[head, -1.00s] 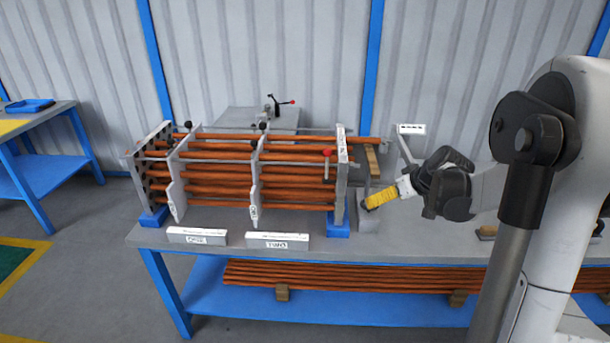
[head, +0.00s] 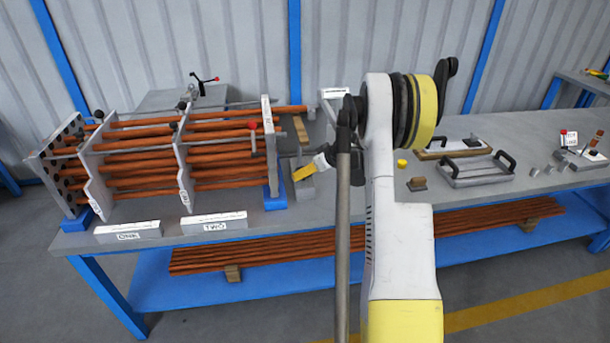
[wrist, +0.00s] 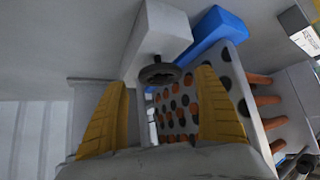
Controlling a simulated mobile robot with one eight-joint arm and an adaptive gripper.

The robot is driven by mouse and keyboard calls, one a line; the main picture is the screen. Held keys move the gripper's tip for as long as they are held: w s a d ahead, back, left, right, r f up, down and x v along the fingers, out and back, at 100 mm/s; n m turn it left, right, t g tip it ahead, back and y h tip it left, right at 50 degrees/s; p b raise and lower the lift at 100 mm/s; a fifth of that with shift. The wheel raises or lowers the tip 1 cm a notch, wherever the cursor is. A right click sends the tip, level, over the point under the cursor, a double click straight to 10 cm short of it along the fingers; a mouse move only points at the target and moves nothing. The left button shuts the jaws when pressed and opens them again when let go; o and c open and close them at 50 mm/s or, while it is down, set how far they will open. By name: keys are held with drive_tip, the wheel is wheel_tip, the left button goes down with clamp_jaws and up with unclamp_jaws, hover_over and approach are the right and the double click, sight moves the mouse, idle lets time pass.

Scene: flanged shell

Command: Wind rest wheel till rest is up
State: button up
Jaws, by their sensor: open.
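The flanged shell, with several copper-coloured tubes, stands on the bench; its right tube plate (head: 270,150) shows in the head view. Beside that plate is the rest, with a wooden top (head: 300,129), below a protruding tube (head: 289,110). My gripper (head: 306,172) is low beside the rest, its yellow fingers pointing toward it. In the wrist view my gripper (wrist: 163,82) is open, one finger on each side of a dark round wheel (wrist: 160,72) under a pale grey block (wrist: 160,38). Contact with the wheel cannot be told. The wheel is not clear in the head view.
The holed plate (wrist: 190,110) and blue foot (wrist: 217,32) are close to the right finger in the wrist view. Blocks labelled ONE (head: 128,233) and TWO (head: 215,223) lie at the bench front. A handled tray (head: 476,170) and small parts stand right of my arm.

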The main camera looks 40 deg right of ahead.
drive_tip(key=shift+w+a+f, duration=0.1)
drive_tip(key=shift+w+f, duration=0.4)
drive_tip(key=shift+w, duration=0.05)
drive_tip(key=c, duration=1.2)
drive_tip(key=shift+m, duration=0.3)
drive_tip(key=m+h, duration=0.2)
drive_tip(key=m, duration=0.1)
drive_tip(key=m+h+b, duration=0.1)
drive_tip(key=m+h, duration=0.1)
drive_tip(key=shift+a+g, duration=0.4)
drive_tip(key=m+g+h, duration=0.1)
drive_tip(key=m, duration=0.1)
drive_tip(key=m+g+h, duration=0.1)
drive_tip(key=m, duration=0.1)
drive_tip(key=shift+w+a+h, duration=0.1)
drive_tip(key=shift+w+h, duration=0.1)
drive_tip(key=shift+h, duration=0.2)
drive_tip(key=shift+m+g+h, duration=0.6)
drive_tip(key=shift+m, duration=0.7)
